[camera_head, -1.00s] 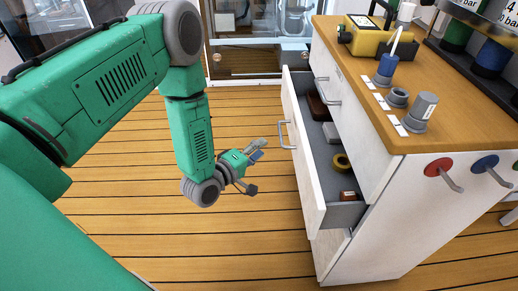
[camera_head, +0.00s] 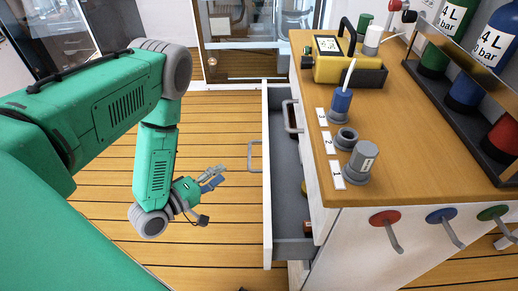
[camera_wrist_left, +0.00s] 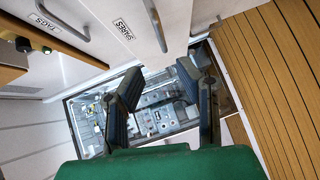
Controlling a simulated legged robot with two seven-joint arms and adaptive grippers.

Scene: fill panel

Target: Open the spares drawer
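The spares drawer (camera_head: 285,205) stands pulled out from the cabinet's left side in the head view. Its grey inside shows, with small items partly hidden by the counter. Its metal handle (camera_head: 255,157) faces left. In the left wrist view, a SPARES label (camera_wrist_left: 124,30) sits on a white front beside a handle (camera_wrist_left: 155,25). My left gripper (camera_head: 216,178) is left of the drawer handle and apart from it. The left wrist view shows its two fingers spread with nothing between them (camera_wrist_left: 166,95). My right gripper is not in view.
The wooden counter (camera_head: 400,150) carries a yellow case (camera_head: 340,65), numbered sockets and a rack of bottles. Coloured knobs (camera_head: 385,218) with levers jut from the cabinet's near side. A TAGS label (camera_wrist_left: 48,24) shows in the left wrist view. The plank floor (camera_head: 210,245) left of the drawer is clear.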

